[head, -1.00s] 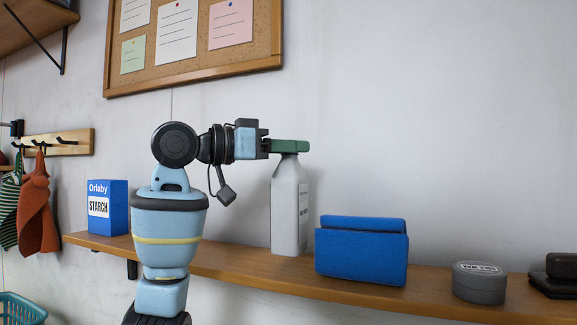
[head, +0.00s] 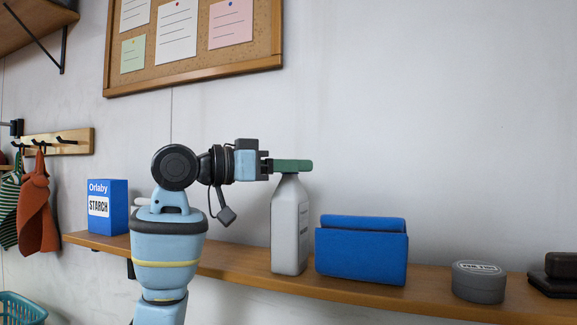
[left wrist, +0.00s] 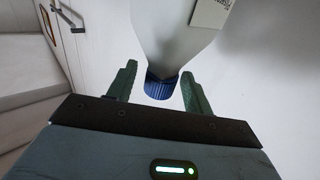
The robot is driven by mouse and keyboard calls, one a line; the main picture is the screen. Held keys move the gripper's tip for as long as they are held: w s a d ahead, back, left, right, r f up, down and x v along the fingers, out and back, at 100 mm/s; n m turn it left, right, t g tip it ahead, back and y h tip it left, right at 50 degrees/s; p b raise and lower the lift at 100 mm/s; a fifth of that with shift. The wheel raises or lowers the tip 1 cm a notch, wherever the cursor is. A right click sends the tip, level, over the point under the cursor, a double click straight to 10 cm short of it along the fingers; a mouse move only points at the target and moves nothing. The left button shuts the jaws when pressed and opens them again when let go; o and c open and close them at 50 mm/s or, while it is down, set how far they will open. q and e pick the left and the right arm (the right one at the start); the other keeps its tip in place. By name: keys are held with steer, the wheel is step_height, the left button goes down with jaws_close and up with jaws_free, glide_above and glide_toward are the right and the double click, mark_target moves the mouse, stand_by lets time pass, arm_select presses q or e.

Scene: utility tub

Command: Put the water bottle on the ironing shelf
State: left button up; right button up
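The water bottle (head: 290,225) is pale grey-white with a label on its side. It stands upright on the wooden ironing shelf (head: 225,270), just left of a blue holder. My left gripper (head: 292,166) reaches in from the left at the top of the bottle, and its green fingers hide the cap in the head view. In the left wrist view the bottle's blue cap (left wrist: 161,88) sits between the two green fingers of my left gripper (left wrist: 159,75). The fingers are spread, with a visible gap at the cap's left side. My right gripper is not in view.
The blue holder (head: 361,252) stands close to the bottle's right. A grey round tin (head: 479,283) and a dark stacked item (head: 560,275) are farther right. A blue starch box (head: 107,206) stands at the shelf's left end. A corkboard (head: 195,45) hangs above.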

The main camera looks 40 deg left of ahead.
arm_select(q)
steer(key=shift+r, duration=0.15)
steer(key=v, duration=1.2)
stand_by(0.4)
